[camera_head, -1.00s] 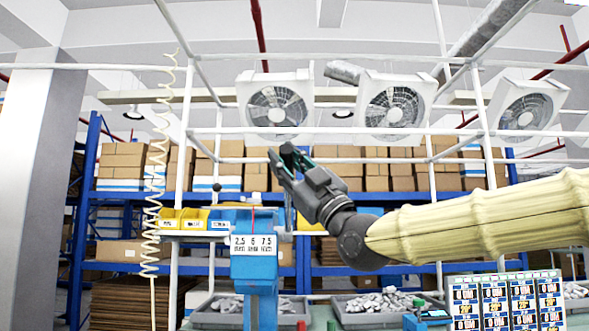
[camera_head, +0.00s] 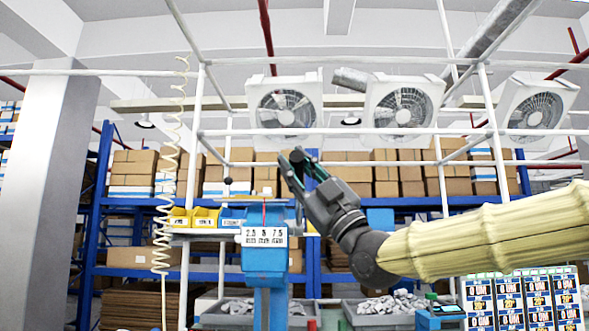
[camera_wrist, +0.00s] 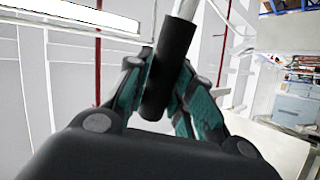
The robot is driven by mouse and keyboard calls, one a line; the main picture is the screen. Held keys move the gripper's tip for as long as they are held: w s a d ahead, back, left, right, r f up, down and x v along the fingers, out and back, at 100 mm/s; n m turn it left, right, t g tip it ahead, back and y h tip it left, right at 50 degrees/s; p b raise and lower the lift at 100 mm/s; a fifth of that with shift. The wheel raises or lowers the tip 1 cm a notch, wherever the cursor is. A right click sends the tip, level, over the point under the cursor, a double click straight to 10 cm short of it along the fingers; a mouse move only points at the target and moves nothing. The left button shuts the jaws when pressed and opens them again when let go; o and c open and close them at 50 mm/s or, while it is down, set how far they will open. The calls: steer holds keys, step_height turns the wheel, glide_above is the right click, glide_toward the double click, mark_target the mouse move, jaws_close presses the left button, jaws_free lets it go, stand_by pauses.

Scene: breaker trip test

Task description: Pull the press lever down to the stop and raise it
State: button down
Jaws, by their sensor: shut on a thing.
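The blue press (camera_head: 265,257) stands left of centre in the head view, with a white number plate (camera_head: 264,237) on its front. My gripper (camera_head: 291,163) is raised above and just right of the press. In the wrist view my gripper (camera_wrist: 165,88) is shut on the black lever grip (camera_wrist: 175,45), one finger on each side of it. A bright metal rod (camera_wrist: 186,8) runs out of the grip's upper end. In the head view the lever is hard to make out, and its joint with the press cannot be seen.
A white frame of bars (camera_head: 330,131) crosses the space around the arm. Yellow bins (camera_head: 204,217) sit left of the press. Grey trays of metal parts (camera_head: 380,322) lie below. Display panels (camera_head: 525,300) stand at lower right. Blue shelving with boxes is behind.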

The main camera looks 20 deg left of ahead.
steer(key=shift+a+f, duration=0.1)
steer(key=shift+f, duration=0.1)
steer(key=c, duration=1.2)
jaws_free()
steer(key=shift+s, duration=0.1)
steer(key=shift+r, duration=0.1)
steer(key=v, duration=1.2)
